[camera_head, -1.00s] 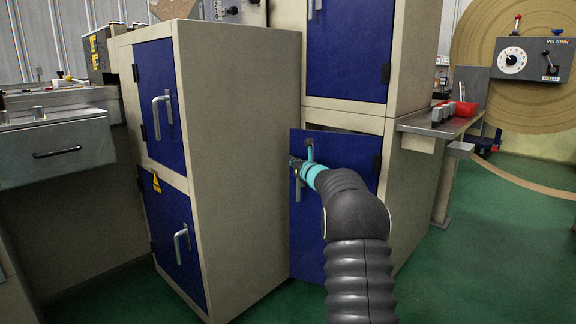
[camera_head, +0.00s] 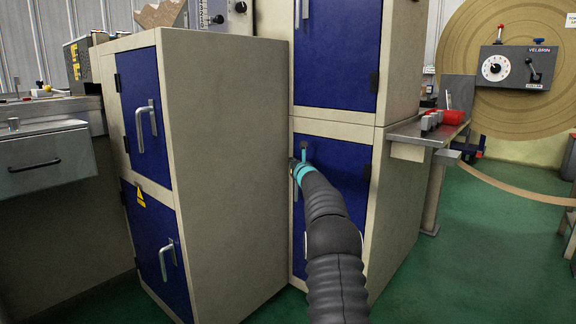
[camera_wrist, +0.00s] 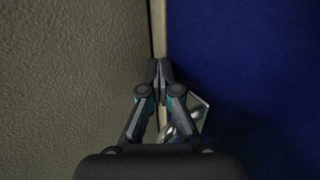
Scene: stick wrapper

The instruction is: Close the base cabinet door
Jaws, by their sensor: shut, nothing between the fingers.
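The base cabinet door (camera_head: 345,162) is the blue lower door of the middle cabinet, below a beige rail. It looks flush with its frame, or nearly so; its left edge is partly hidden by the neighbouring cabinet. It also fills the right of the wrist view (camera_wrist: 255,75). My gripper (camera_wrist: 160,70) is shut and empty, its fingertips at the door's left edge beside a narrow beige strip. The metal door handle (camera_wrist: 190,122) shows partly behind the right finger. In the head view my gripper (camera_head: 293,163) is at the door's upper left; contact cannot be told.
A beige cabinet (camera_head: 225,170) with two blue doors stands close on the left. A blue upper door (camera_head: 338,55) is above. A metal side table (camera_head: 418,130) with red and grey items juts out at right. Green floor (camera_head: 470,250) is open at right.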

